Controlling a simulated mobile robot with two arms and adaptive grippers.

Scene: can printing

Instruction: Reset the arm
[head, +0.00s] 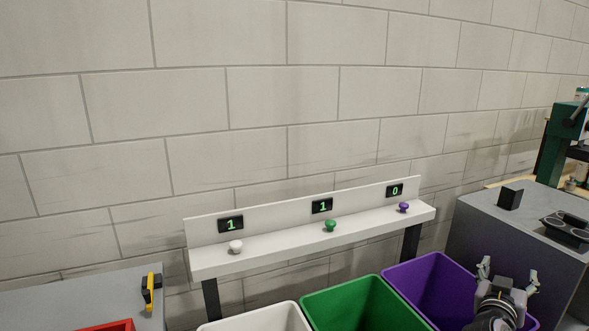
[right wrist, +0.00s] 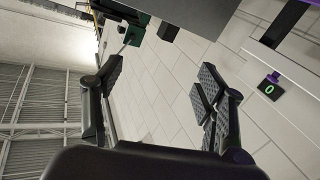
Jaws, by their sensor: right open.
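My right gripper (head: 507,274) is at the lower right of the head view, in front of the purple bin (head: 420,275). Its two fingers stand apart and point up. In the right wrist view the same gripper (right wrist: 160,85) is open, with nothing between its fingers and the block wall behind. My left gripper shows in neither view.
A white shelf (head: 290,249) bears a white button (head: 235,246), a green button (head: 330,225) and a purple button (head: 403,207), with displays reading 1, 1 and 0. Below stand a white bin (head: 262,320) and a green bin (head: 362,305). A grey cabinet (head: 490,235) stands right.

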